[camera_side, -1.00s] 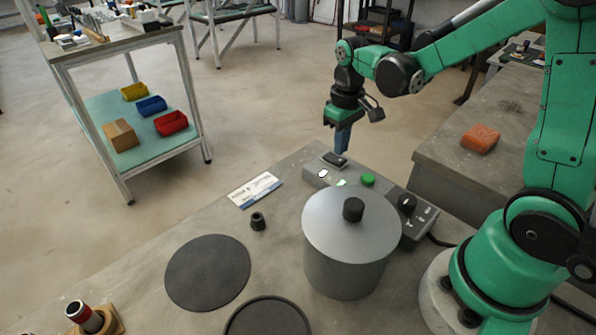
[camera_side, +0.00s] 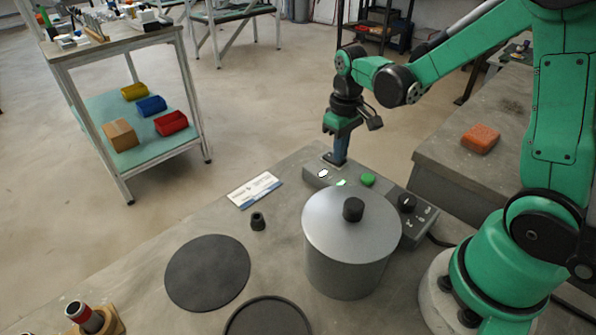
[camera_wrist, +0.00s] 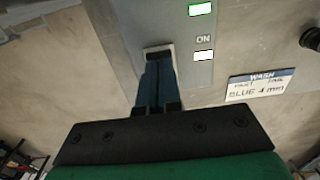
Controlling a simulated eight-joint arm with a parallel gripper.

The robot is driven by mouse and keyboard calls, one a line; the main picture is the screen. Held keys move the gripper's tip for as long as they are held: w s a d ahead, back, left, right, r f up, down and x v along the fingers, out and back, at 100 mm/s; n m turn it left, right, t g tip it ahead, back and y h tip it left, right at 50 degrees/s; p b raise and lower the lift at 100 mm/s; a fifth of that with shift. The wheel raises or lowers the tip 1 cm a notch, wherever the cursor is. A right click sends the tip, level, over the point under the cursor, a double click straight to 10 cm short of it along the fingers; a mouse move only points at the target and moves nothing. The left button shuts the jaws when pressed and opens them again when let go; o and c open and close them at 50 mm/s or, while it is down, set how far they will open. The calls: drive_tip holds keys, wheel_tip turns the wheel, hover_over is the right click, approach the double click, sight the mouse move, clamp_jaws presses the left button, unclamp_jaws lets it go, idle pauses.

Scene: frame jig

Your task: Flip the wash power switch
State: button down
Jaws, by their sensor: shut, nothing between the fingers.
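My gripper (camera_side: 338,158) is shut and empty, pointing down at the far left end of the grey control box (camera_side: 386,194). In the wrist view its closed fingertips (camera_wrist: 158,58) are at the rocker switch (camera_wrist: 157,48) and cover most of it. Contact seems likely, but I cannot tell how hard they press. Beside the switch is the word ON with a lit white lamp (camera_wrist: 204,56). A lit green lamp (camera_wrist: 201,9) is further along. The box also has a green button (camera_side: 368,179) and a black knob (camera_side: 407,202).
A grey lidded pot (camera_side: 350,245) stands in front of the box. A wash card (camera_wrist: 258,86) lies on the bench beside it. A small black knob-like part (camera_side: 257,221) and a dark round mat (camera_side: 207,272) are to the left. An orange sponge (camera_side: 481,138) lies on the right bench.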

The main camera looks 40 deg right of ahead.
drive_tip(key=shift+f, duration=0.25)
drive_tip(key=shift+r, duration=3.55)
drive_tip(key=s+a+r+t, duration=0.2)
drive_tip(key=s+a+t, duration=0.3)
drive_tip(key=a+t, duration=0.2)
drive_tip(key=shift+a+r, duration=0.15)
drive_tip(key=shift+a, duration=0.2)
